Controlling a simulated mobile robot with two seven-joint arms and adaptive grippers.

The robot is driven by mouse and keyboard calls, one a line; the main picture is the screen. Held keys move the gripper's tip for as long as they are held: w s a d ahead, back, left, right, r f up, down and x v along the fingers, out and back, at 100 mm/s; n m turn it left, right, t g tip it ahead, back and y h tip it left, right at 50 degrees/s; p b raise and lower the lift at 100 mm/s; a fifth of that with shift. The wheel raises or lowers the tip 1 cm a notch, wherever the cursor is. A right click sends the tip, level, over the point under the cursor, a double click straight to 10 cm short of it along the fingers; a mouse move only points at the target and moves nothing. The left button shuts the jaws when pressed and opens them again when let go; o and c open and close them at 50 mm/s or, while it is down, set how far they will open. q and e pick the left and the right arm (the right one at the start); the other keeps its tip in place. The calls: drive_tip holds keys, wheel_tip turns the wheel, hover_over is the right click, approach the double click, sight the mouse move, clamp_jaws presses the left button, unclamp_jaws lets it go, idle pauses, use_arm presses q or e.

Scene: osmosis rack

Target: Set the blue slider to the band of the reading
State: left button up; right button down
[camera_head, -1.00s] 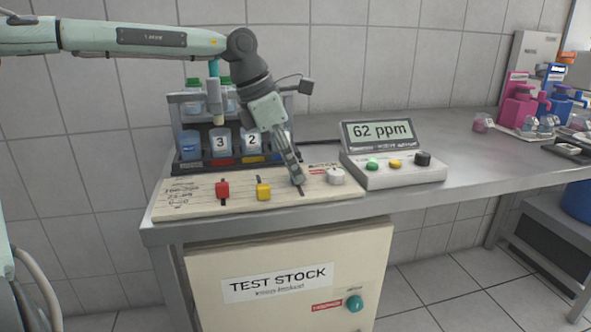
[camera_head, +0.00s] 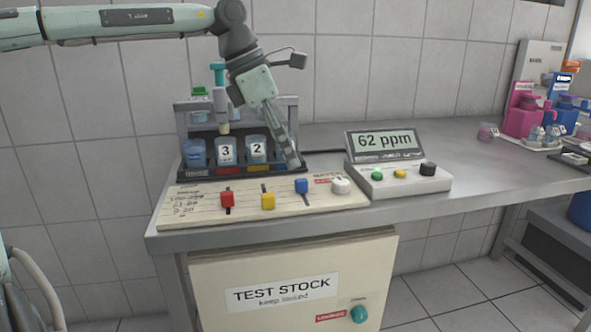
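The blue slider (camera_head: 301,186) stands on the cream slider panel (camera_head: 185,215), near the upper end of its slot. To its left are the yellow slider (camera_head: 268,201) and the red slider (camera_head: 227,199). Handwritten lines mark the panel's left end, too small to read surely. The meter display (camera_head: 384,141) reads 62 ppm. My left gripper (camera_head: 293,163) points down just above and behind the blue slider, apart from it. Its fingers look close together, but whether they are shut is unclear. My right gripper is not in view.
A white knob (camera_head: 341,185) sits right of the blue slider. Behind the panel is a rack (camera_head: 185,118) with numbered cups (camera_head: 227,150). The meter box (camera_head: 400,183) has green, yellow and black buttons.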

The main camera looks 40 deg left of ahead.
use_arm(q)
drive_tip(key=v, duration=0.6)
drive_tip(key=shift+f, duration=0.1)
idle(0.4)
